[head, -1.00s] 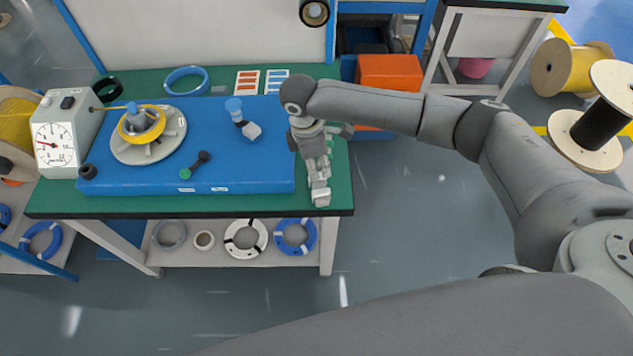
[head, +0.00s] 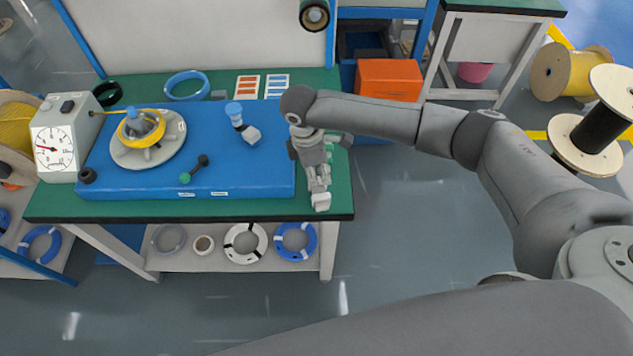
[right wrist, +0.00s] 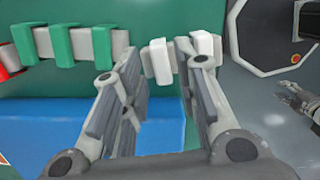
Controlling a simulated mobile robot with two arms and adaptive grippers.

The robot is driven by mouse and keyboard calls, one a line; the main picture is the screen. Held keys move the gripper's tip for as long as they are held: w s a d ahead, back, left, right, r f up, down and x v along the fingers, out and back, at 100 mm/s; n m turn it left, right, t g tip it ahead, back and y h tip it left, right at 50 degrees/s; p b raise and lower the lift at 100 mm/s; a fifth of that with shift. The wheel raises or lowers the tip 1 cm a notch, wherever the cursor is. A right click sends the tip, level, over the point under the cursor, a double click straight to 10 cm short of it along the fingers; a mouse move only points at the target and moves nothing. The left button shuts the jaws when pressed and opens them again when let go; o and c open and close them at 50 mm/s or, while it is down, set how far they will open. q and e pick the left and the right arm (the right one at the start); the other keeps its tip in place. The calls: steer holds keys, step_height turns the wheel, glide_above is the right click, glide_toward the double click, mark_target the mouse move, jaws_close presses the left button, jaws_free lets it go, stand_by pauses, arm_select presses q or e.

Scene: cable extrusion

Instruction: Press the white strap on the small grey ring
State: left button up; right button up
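My right gripper (head: 320,198) points down over the right end of the green table. In the right wrist view its fingers (right wrist: 160,65) are spread apart. White strap-like blocks (right wrist: 157,62) lie between the fingertips; I cannot tell whether a finger touches them. A row of green blocks (right wrist: 58,42) joined by pale grey segments runs off to the left, with a red one at the edge. A grey ring (head: 169,237) lies on the shelf under the table. A small grey gripper (right wrist: 297,102), apparently my left, shows at the right edge of the wrist view; its fingers are unclear.
A blue base plate (head: 230,175) on the green table (head: 325,190) carries a yellow-ringed round fixture (head: 148,137) and small handles. A dial box (head: 58,135) stands left. White (head: 245,243) and blue (head: 295,241) rings lie on the shelf. An orange bin (head: 390,79) stands behind.

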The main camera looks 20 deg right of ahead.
steer(key=shift+f+b, duration=0.35)
steer(key=shift+f, duration=0.75)
steer(key=shift+r+p, duration=0.2)
steer(key=shift+p, duration=0.45)
steer(key=c, duration=0.6)
step_height(320, 180, up, 8)
steer(key=p, duration=0.8)
steer(key=shift+p, duration=0.35)
